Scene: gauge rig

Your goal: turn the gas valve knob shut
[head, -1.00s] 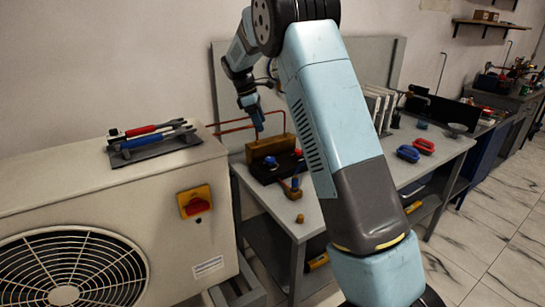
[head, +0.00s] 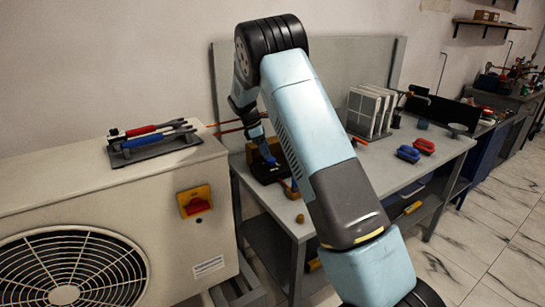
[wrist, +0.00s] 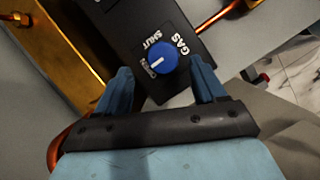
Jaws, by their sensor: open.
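The blue gas valve knob (wrist: 163,57) is on a black panel (wrist: 125,35) lettered GAS and SHUT. Its white pointer line is aimed toward the lower left, at a small partly readable label, not at SHUT. My gripper (wrist: 160,68) is open, with one blue finger on each side of the knob in the wrist view. I see gaps between fingers and knob; the height above it is hard to tell. In the head view my gripper (head: 269,155) is over the black panel (head: 266,176), and the knob cannot be made out there.
A brass block (wrist: 62,50) and copper pipes (wrist: 217,13) flank the panel. The grey bench (head: 395,178) carries white filter panels (head: 368,110) and blue and red handled items (head: 408,153). A fan unit (head: 110,200) with tools on top stands at left.

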